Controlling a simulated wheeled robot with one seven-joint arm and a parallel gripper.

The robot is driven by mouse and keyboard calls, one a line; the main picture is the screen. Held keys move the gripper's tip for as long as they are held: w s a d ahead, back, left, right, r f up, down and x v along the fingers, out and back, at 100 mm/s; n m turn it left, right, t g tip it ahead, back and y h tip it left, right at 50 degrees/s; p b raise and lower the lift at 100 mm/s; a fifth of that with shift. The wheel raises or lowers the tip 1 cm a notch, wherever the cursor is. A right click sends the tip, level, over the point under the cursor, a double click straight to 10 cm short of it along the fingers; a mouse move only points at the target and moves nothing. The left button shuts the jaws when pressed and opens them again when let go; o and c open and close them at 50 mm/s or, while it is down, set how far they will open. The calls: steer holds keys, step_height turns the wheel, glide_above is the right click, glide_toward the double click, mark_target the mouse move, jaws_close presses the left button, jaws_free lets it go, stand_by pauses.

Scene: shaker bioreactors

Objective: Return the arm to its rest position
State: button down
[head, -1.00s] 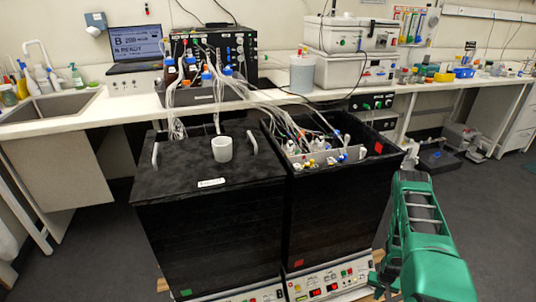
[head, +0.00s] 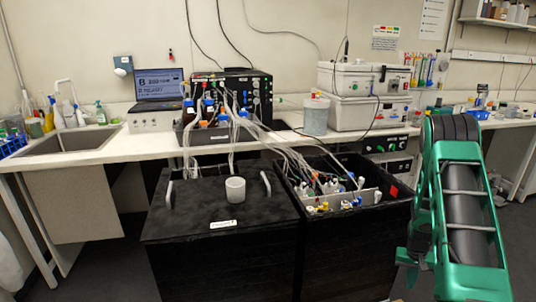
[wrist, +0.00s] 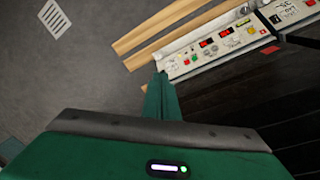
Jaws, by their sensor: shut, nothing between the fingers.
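My green arm (head: 465,215) stands at the right side of the head view, in front of the right end of the black boxes. In the wrist view, the narrow green fingers of my gripper (wrist: 162,98) are together, with nothing held. They point toward the floor and the shaker's front panel (wrist: 215,45). In the head view, small green parts low beside the arm may be the gripper, but they are partly hidden.
A closed black box with a white cup (head: 235,189) on its lid stands beside an open black box (head: 398,190) with bottles and tubing. The bench (head: 100,150) behind carries a laptop (head: 160,88) and stacked white instruments (head: 362,95). Wooden strips (wrist: 165,25) lie on the grey floor.

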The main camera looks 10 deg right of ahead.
steer(key=s+a+r, duration=0.3)
steer(key=r, duration=0.6)
steer(key=s+a+r, duration=0.3)
steer(key=a+r, duration=0.1)
steer(key=r, duration=0.5)
steer(key=s+a+r, duration=0.3)
steer(key=r, duration=0.6)
steer(key=s+a+r+y, duration=0.1)
steer(key=s+a+r, duration=0.4)
steer(key=s, duration=0.5)
steer(key=s+a+r, duration=0.5)
steer(key=s+a, duration=0.3)
steer(key=s, duration=0.2)
steer(key=shift+s+a+y, duration=0.15)
steer(key=shift+y, duration=0.25)
